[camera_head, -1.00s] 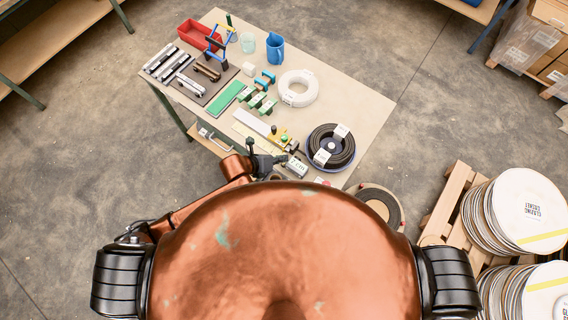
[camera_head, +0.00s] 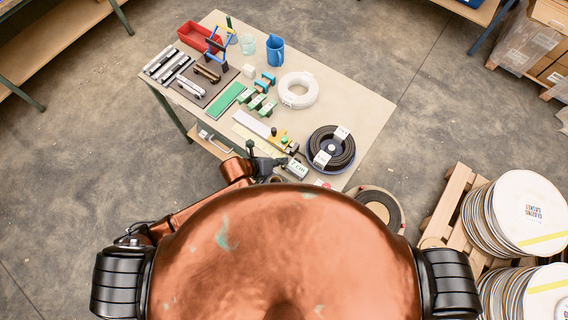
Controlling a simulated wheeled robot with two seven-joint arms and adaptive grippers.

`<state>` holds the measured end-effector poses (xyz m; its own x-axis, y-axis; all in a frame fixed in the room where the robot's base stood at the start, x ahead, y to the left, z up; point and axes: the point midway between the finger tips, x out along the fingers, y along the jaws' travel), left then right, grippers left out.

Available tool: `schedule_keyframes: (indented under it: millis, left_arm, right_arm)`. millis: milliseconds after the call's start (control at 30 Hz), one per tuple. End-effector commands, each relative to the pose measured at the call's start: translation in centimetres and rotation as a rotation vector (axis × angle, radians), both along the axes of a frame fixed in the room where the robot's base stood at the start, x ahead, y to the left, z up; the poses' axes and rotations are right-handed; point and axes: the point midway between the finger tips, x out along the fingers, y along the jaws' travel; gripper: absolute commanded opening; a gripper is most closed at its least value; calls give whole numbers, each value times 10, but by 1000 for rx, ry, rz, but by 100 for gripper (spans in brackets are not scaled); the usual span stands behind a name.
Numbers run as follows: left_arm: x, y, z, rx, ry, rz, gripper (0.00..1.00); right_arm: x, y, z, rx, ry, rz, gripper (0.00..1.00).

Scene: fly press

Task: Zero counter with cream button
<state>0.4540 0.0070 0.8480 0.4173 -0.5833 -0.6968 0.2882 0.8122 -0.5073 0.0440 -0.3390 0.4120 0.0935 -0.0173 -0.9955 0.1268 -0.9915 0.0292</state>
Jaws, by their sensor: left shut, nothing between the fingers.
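The counter (camera_head: 297,168) is a small box with a pale, dark-marked face at the table's near edge, just above my copper-coloured body. Its reading is too small to make out surely. I cannot pick out the cream button. My left gripper (camera_head: 280,161) is black, shut and empty, with its tips close to the counter's left side. I cannot tell whether they touch it. My right gripper is not in view.
A yellow fixture (camera_head: 281,141) and a flat pale bar (camera_head: 251,124) lie behind the gripper. A black coil (camera_head: 331,148) sits right of the counter, and a white coil (camera_head: 298,90) farther back. The table's right side is largely clear.

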Motion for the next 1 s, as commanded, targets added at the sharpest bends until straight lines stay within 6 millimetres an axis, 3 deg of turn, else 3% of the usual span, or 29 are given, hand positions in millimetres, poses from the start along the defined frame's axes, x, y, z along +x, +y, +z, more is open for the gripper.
schedule_keyframes:
  millis: [1000]
  left_arm:
    - [-1, 0, -10, 2, 2, 0, 0]
  right_arm:
    - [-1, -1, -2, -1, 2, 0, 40]
